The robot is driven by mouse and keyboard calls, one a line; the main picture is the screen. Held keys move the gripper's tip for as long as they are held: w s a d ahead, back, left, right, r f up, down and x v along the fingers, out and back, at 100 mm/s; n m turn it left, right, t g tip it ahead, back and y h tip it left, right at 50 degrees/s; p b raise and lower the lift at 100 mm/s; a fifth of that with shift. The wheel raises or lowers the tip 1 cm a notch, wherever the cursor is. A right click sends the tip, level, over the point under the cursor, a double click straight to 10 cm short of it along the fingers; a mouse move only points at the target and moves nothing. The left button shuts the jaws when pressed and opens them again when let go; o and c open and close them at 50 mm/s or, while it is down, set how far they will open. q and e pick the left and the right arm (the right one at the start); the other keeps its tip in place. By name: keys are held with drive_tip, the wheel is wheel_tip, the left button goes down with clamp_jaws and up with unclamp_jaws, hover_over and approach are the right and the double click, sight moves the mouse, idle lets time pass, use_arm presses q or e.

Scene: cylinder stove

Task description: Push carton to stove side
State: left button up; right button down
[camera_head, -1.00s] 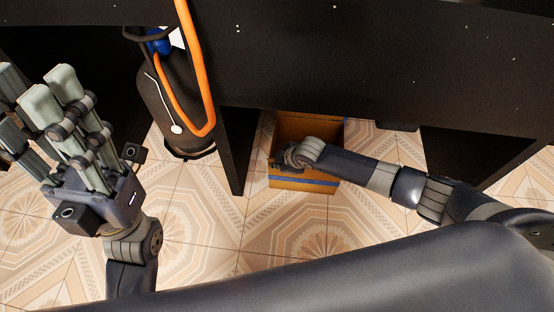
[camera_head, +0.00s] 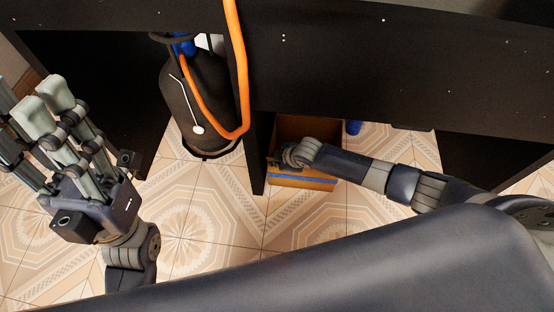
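The carton (camera_head: 300,182) is an open brown box with a blue stripe on its front. It stands on the tiled floor under the black stove counter (camera_head: 400,75), and its left side is at or very near the dark upright panel (camera_head: 257,165). My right gripper (camera_head: 284,158) is at the carton's left front part, over its rim. Its fingers are mostly hidden, so their opening and exact contact are unclear. My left gripper (camera_head: 35,105) is raised at the left, fingers spread and empty, away from the carton.
A dark gas cylinder (camera_head: 195,105) with an orange hose (camera_head: 239,80) stands left of the panel. A small blue object (camera_head: 354,127) is on the floor behind the carton's right side. Floor in front of the carton and to its right is clear.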

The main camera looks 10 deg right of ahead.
drive_tip(key=c, duration=1.7)
unclamp_jaws()
drive_tip(key=v, duration=1.2)
